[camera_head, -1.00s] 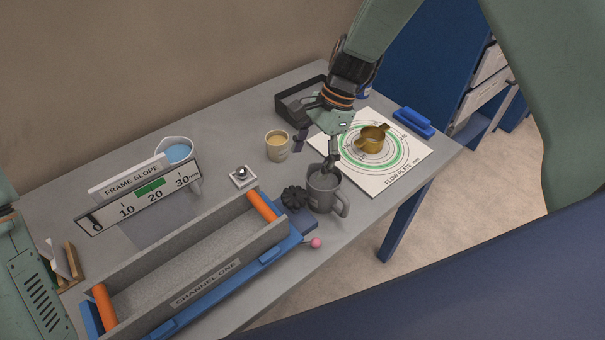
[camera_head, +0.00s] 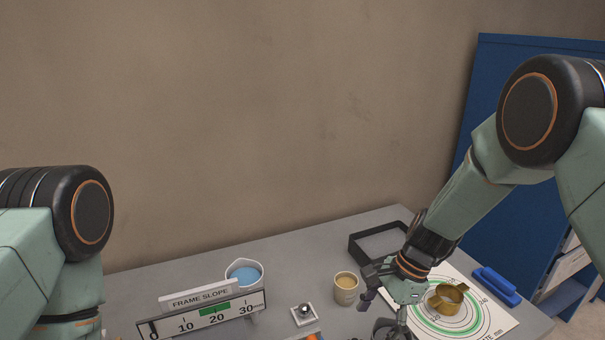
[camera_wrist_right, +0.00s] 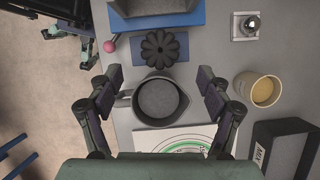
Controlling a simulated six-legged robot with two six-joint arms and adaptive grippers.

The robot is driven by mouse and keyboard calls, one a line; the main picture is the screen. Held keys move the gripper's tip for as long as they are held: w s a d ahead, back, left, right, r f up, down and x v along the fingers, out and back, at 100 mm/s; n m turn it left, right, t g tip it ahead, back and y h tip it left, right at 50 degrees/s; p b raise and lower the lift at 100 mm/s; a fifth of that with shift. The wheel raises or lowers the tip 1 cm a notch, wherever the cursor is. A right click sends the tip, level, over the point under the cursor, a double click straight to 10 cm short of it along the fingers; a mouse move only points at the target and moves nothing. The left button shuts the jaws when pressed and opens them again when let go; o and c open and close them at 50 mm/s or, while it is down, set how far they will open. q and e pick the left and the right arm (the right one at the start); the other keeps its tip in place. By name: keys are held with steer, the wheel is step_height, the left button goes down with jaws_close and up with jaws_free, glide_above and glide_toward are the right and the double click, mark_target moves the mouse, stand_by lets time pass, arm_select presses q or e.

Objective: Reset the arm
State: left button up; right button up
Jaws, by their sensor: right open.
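My right arm comes in from the right in the head view, and its gripper (camera_head: 380,314) points down over the table, partly cut off by the bottom edge. In the right wrist view the right gripper (camera_wrist_right: 160,78) is open, its fingers spread on either side of a dark grey mug (camera_wrist_right: 158,98). The fingers do not appear to touch the mug; their height relative to its rim is hard to tell. The mug looks empty and its handle points left. My left arm shows at the left edge of the head view, but its gripper is out of frame.
A tan cup (camera_head: 346,290), black tray (camera_head: 372,244), brass cup (camera_head: 447,299) on the flow plate (camera_head: 497,318) and blue-handled item (camera_head: 496,286) surround the right gripper. The frame slope scale (camera_head: 203,315) and white-rimmed blue bowl (camera_head: 244,273) stand left. A black fluted knob (camera_wrist_right: 160,48) is near the mug.

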steer(key=x, duration=0.7)
steer(key=shift+f, duration=0.15)
steer(key=shift+a, duration=0.1)
